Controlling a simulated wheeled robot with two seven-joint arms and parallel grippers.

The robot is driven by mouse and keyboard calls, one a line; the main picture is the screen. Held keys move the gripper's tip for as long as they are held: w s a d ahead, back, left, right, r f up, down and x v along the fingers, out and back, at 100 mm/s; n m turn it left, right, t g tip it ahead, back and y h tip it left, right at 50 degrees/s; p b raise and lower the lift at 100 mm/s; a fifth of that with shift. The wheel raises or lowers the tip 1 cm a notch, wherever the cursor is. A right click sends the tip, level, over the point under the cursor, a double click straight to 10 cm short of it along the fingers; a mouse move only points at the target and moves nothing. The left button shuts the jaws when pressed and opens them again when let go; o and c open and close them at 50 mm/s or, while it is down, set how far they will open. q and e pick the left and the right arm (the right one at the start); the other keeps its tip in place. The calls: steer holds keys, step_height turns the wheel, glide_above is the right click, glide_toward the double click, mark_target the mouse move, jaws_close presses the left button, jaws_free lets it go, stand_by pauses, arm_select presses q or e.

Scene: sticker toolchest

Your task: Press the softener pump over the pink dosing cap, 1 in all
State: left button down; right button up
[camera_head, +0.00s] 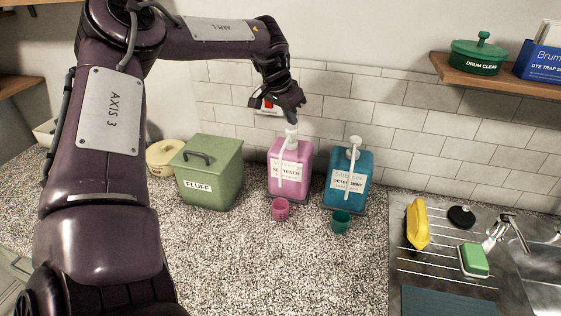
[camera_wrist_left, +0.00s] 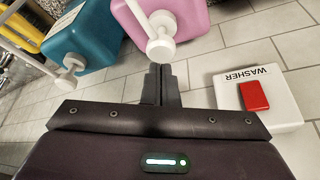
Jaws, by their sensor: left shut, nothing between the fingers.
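The pink softener jug (camera_head: 290,168) stands on the speckled counter, with a white pump (camera_head: 291,133) on top and a long white spout down its front. The pink dosing cap (camera_head: 281,209) stands on the counter in front of it, below the spout. My left gripper (camera_head: 291,121) is shut and empty, pointing down just above the pump head. In the left wrist view, the shut fingertips (camera_wrist_left: 160,69) are close to the pump head (camera_wrist_left: 160,49) of the pink jug (camera_wrist_left: 170,15); I cannot tell whether they touch. My right gripper is not in view.
A teal jug (camera_head: 348,178) with its own white pump and a teal cap (camera_head: 341,221) stand to the right. A green FLUFF box (camera_head: 209,170) stands to the left. A WASHER switch (camera_wrist_left: 258,97) is on the tiled wall. The front counter is clear.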

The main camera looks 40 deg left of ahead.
arm_select(q)
step_height(320, 180, up, 6)
steer(key=p, duration=0.3)
stand_by(0.6)
